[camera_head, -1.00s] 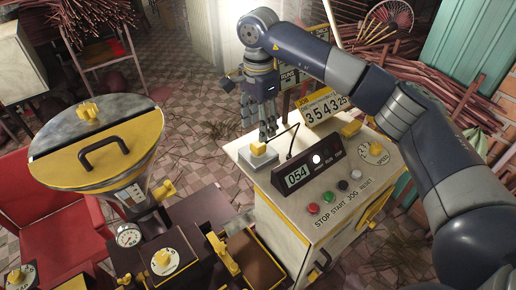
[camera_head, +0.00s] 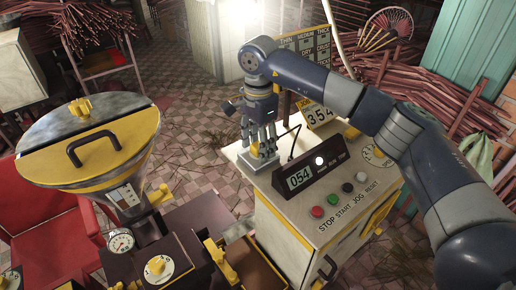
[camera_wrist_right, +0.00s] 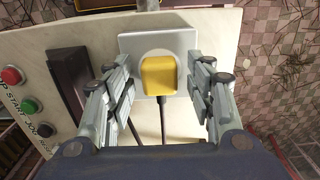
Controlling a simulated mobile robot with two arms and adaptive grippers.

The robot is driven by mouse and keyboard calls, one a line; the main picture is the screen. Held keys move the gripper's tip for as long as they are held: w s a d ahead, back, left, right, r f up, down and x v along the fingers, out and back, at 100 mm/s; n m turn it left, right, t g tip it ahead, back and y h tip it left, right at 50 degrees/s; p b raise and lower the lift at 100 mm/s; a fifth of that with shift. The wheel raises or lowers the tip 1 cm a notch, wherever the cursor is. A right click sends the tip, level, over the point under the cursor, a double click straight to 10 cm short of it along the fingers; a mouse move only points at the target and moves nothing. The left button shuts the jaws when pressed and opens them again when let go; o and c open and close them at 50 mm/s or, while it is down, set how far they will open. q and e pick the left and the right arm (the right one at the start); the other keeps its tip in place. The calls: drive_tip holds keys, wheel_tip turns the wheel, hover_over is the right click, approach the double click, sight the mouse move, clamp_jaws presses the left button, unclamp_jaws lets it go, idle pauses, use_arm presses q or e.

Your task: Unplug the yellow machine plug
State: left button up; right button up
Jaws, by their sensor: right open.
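The yellow plug (camera_wrist_right: 158,77) sits in a grey-white square socket block (camera_wrist_right: 131,43) on top of the control cabinet. A dark cable runs from the plug toward my wrist. In the head view the plug (camera_head: 254,151) shows only in part behind my fingers, on the socket block (camera_head: 259,163). My right gripper (camera_wrist_right: 160,88) is open, with its fingers on either side of the plug and a gap visible on both sides. In the head view my right gripper (camera_head: 264,150) points down over the socket block. My left gripper is not in view.
On the cabinet, a dark display box (camera_head: 309,177) reading 054 stands close right of the socket, with several coloured buttons in front. A JOB number board (camera_head: 320,115) stands behind. A yellow-lidded hopper machine (camera_head: 90,145) is at left.

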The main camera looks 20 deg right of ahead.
idle(0.7)
idle(0.4)
clamp_jaws()
drive_tip(key=shift+r, duration=0.1)
